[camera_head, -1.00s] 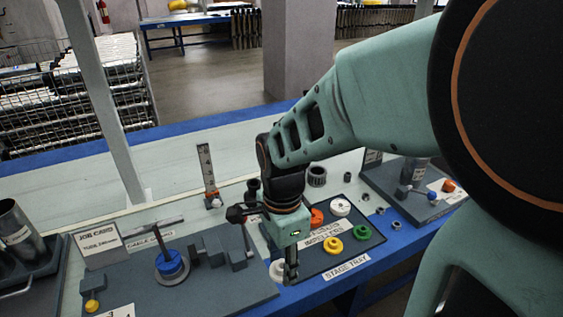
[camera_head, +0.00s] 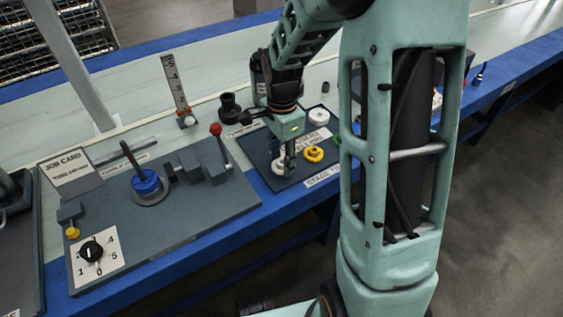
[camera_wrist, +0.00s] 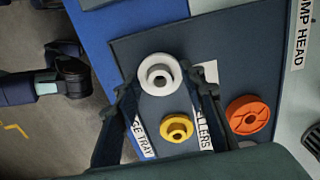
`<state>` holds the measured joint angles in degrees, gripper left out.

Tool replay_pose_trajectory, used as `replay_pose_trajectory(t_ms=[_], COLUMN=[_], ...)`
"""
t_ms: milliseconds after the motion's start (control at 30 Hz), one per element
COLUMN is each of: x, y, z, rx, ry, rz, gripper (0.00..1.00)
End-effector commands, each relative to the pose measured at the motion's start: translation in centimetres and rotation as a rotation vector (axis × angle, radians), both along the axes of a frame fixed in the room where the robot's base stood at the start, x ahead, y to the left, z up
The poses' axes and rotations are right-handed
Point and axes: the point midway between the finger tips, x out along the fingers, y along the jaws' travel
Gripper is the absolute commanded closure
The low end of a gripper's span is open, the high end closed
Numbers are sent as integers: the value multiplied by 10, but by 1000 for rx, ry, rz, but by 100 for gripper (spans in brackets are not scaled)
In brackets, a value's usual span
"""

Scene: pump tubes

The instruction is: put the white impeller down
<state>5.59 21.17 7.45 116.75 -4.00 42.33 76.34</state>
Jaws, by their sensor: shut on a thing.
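My gripper (camera_head: 287,158) is shut on the white impeller (camera_head: 279,167), a round flanged part with a hub and centre hole. In the wrist view the white impeller (camera_wrist: 160,72) sits between the two fingertips (camera_wrist: 163,88), hub facing the camera. It is over the front left part of the dark stage tray (camera_head: 258,150); I cannot tell whether it touches the tray. The yellow impeller (camera_head: 313,154) lies on the tray just right of it, and also shows in the wrist view (camera_wrist: 178,127).
An orange impeller (camera_wrist: 247,114) lies on the tray. Another white round part (camera_head: 318,117) is at the tray's back. A grey fixture board with a red-knobbed lever (camera_head: 216,130) and blue hub (camera_head: 146,183) stands left. My arm hides the tray's right side.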

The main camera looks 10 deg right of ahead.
Motion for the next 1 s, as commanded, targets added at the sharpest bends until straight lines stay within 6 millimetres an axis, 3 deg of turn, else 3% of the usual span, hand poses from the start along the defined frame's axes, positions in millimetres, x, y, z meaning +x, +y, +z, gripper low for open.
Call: replay_pose_trajectory(t_ms=[67,433,467,600,1000], x=[0,0,0,0,0], y=[0,1,1,1,0], z=[-11,-14,-14,-13,-5], rx=[1,0,0,0,0], ry=[1,-1,-1,-1,-2], rz=[0,0,0,0,0], gripper=[97,97,61,46,45])
